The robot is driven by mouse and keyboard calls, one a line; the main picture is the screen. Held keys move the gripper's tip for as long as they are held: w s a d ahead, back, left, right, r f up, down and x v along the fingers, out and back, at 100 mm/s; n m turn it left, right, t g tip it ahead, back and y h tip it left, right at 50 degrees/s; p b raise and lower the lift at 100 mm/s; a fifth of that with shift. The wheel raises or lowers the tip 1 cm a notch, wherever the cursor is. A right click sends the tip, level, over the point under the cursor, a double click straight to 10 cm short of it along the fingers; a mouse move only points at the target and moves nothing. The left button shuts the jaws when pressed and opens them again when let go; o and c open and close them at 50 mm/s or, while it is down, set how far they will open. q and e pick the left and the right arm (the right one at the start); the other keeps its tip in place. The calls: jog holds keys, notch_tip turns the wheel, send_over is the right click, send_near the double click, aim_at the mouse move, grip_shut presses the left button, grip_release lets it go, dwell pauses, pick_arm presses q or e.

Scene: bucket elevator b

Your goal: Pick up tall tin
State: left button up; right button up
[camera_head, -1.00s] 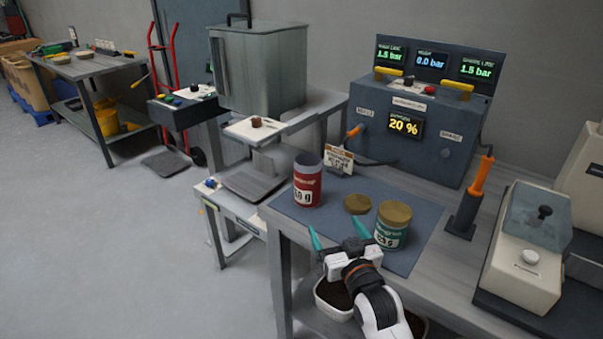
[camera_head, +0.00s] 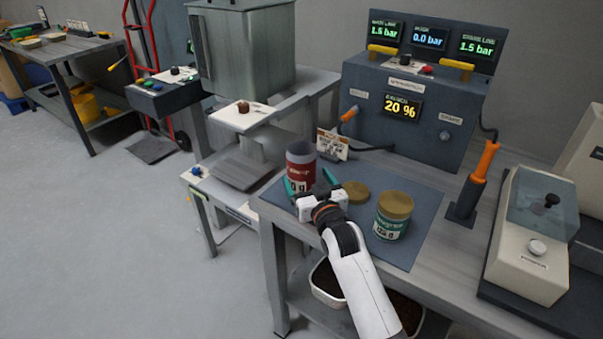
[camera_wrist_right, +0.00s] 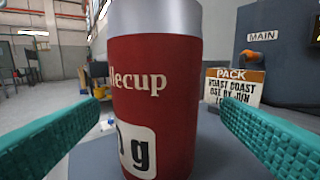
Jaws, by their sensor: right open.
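The tall tin (camera_head: 301,164) is red with a grey upper band and a white weight label. It stands upright on the blue-grey mat (camera_head: 419,205) on the bench. It also fills the middle of the right wrist view (camera_wrist_right: 154,95). My right gripper (camera_head: 307,182) is open, with one teal finger on each side of the tin. In the wrist view, gaps show between the fingers and the tin. The gripper hides the tin's lower part in the head view. My left gripper is not in view.
A shorter green-labelled tin with a gold lid (camera_head: 393,215) stands to the right. A loose gold lid (camera_head: 355,192) lies behind my gripper. A small pack sign (camera_head: 332,144) stands behind the tall tin. A control box (camera_head: 412,110) is at the back.

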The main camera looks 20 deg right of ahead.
aim_at(306, 179)
jog(key=w, duration=0.3)
jog(key=shift+w+a, duration=0.25)
jog(key=shift+w, duration=0.1)
jog(key=shift+r, duration=0.1)
jog(key=c, duration=1)
